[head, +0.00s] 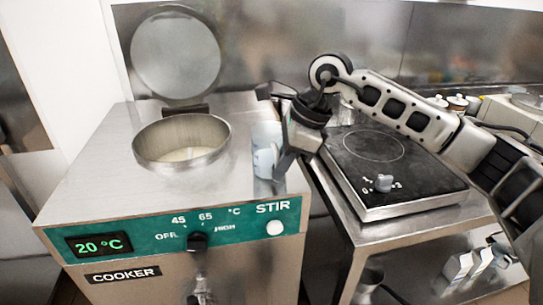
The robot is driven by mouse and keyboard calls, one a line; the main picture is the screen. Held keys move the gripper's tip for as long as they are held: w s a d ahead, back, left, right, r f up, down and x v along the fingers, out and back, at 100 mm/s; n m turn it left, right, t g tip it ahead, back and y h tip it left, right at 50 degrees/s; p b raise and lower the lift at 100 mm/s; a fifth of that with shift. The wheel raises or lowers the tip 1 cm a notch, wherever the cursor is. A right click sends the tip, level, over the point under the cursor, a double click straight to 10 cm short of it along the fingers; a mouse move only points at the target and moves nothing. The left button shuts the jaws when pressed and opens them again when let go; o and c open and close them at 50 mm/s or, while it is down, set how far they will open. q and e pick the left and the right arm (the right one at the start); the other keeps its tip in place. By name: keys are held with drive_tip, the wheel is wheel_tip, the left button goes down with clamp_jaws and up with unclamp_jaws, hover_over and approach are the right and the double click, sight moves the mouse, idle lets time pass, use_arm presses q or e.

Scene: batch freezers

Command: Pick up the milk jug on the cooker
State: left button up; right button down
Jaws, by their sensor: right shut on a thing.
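The milk jug (265,155) is a small pale, bluish jug on the right part of the cooker's steel top. The cooker (90,180) has a round open pot (180,150) with pale liquid in it and a green front panel. My right gripper (282,165) points down at the jug's right side and is shut on the jug. The gripper hides part of the jug's right side. I cannot tell whether the jug's base touches the cooker top. My left gripper is not in view.
The pot's round lid (176,55) stands open against the back wall. A black hotplate (385,165) with a white knob sits on a steel table to the right. White cartons (468,262) and a metal cup (368,283) are on the shelf below.

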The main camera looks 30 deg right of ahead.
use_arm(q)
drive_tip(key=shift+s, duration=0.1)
use_arm(e)
drive_tip(key=shift+r, duration=0.3)
drive_tip(key=shift+r+b, duration=0.4)
drive_tip(key=shift+r, duration=0.45)
use_arm(q)
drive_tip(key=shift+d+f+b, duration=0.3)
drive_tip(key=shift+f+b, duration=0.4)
drive_tip(key=shift+b, duration=0.65)
use_arm(e)
drive_tip(key=s+a+r, duration=0.8)
drive_tip(key=s+r, duration=0.2)
drive_tip(key=s, duration=0.1)
drive_tip(key=shift+r, duration=0.35)
drive_tip(key=shift+s+a, duration=0.1)
drive_tip(key=shift+s, duration=0.05)
